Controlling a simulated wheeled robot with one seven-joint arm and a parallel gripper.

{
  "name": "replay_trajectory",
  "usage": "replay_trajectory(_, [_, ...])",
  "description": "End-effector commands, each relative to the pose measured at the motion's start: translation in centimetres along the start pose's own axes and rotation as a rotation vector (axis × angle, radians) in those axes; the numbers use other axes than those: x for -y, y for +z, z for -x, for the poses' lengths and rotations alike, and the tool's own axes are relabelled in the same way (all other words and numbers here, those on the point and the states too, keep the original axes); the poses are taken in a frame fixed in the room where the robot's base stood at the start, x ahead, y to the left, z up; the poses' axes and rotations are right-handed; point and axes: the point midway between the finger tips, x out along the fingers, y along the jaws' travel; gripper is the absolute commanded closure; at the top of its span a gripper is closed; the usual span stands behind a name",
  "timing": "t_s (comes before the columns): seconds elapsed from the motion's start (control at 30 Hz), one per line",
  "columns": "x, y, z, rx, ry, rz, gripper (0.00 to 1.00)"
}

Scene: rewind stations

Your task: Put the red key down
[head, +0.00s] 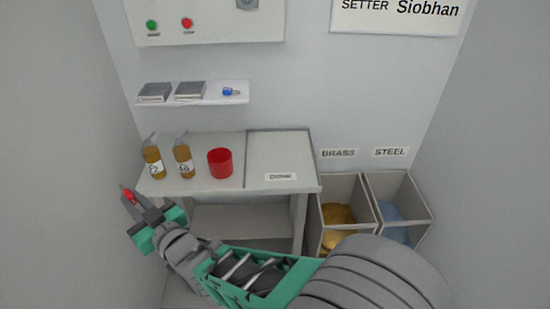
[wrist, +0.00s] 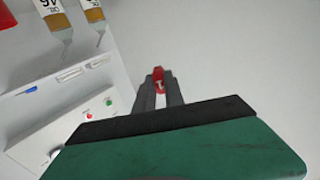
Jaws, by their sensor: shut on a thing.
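The red key (head: 128,195) is held between the fingertips of my gripper (head: 134,202), at the left of the head view. In the wrist view the red key (wrist: 158,78) shows at the tips of my gripper (wrist: 159,90), with a paler mark on it. My gripper is shut on it, in the air near the left wall, left of the table's front left corner. The key's lower part is hidden between the fingers.
The table (head: 215,180) bears two amber bottles (head: 153,162) (head: 184,160) and a red cup (head: 220,163). A shelf (head: 215,100) above holds two grey boxes and a blue key (head: 231,92). BRASS (head: 359,186) and STEEL (head: 417,190) bins stand at the right. The table's right part is clear.

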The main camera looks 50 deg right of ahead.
Motion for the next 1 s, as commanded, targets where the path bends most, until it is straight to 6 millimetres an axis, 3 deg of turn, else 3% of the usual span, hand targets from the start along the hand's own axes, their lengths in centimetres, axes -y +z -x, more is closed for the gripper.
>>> replay_trajectory(0.17, [-6.1, 3.9, -0.5, 0.004, 0.132, -0.001, 1.00])
replay_trajectory(0.37, [-17.8, 8.8, 0.8, 0.005, 0.365, 0.005, 1.00])
replay_trajectory(0.47, [-24.2, 11.0, 3.0, 0.000, 0.489, 0.013, 1.00])
replay_trajectory(0.6, [-32.0, 11.8, 8.2, -0.006, 0.650, 0.012, 1.00])
replay_trajectory(0.7, [-35.8, 11.9, 11.9, -0.003, 0.736, 0.018, 1.00])
replay_trajectory(0.8, [-37.9, 11.5, 14.8, 0.001, 0.794, 0.026, 1.00])
replay_trajectory(0.9, [-38.9, 10.7, 16.6, 0.004, 0.826, 0.029, 1.00])
replay_trajectory(1.0, [-39.5, 10.8, 16.5, 0.009, 0.833, 0.023, 1.00])
